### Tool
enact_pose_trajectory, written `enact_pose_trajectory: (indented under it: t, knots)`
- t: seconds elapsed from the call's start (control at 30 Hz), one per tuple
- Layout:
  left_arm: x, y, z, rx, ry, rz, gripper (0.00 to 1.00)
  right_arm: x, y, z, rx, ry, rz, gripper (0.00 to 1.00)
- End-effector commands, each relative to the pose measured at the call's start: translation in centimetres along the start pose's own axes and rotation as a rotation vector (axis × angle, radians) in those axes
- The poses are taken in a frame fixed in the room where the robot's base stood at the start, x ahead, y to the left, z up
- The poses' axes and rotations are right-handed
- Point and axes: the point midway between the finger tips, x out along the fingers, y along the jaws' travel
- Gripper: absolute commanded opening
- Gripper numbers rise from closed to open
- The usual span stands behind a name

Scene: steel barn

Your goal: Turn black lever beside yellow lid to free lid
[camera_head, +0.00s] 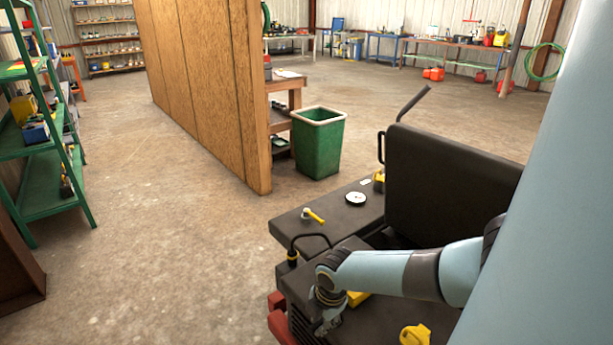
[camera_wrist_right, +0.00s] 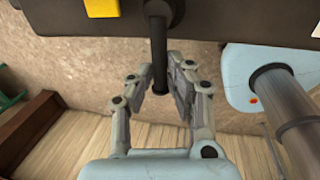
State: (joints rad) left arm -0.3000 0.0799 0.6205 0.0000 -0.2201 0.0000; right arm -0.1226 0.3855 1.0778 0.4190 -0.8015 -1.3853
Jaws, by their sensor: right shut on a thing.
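My right gripper (camera_head: 326,320) is low over the front of a dark machine in the head view. In the right wrist view its two fingers (camera_wrist_right: 163,82) are closed on either side of a black lever (camera_wrist_right: 158,50), gripping its rod near the end. The rod runs up to a round black pivot on the dark machine body. A yellow part (camera_wrist_right: 102,8), seemingly the lid, sits beside the pivot at the upper left. A bit of yellow (camera_head: 357,298) also shows below my right forearm in the head view; the arm hides most of it. My left gripper is not in view.
A tall black panel (camera_head: 450,185) stands behind my forearm. A green bin (camera_head: 318,142) stands beyond.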

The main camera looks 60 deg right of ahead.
Motion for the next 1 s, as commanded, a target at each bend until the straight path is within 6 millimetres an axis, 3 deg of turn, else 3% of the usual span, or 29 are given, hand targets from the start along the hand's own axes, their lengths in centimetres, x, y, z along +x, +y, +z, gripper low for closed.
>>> enact_pose_trajectory:
  t: [0.33,0.37,0.5,0.83,1.0]
  knots:
    - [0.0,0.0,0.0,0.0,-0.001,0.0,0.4,0.0,-0.1,0.0,-0.008,0.0,0.0,0.0]
    - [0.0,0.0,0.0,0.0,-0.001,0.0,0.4,0.0,-0.1,0.0,-0.008,0.0,-0.001,0.18]
    - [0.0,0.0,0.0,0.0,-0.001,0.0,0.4,0.0,-0.1,0.0,-0.006,0.0,-0.001,0.37]
    - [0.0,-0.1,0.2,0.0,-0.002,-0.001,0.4,-0.2,0.0,0.0,-0.005,0.0,0.0,0.38]
    - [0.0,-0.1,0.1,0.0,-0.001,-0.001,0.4,-1.8,-0.1,0.2,-0.007,-0.002,0.001,0.38]
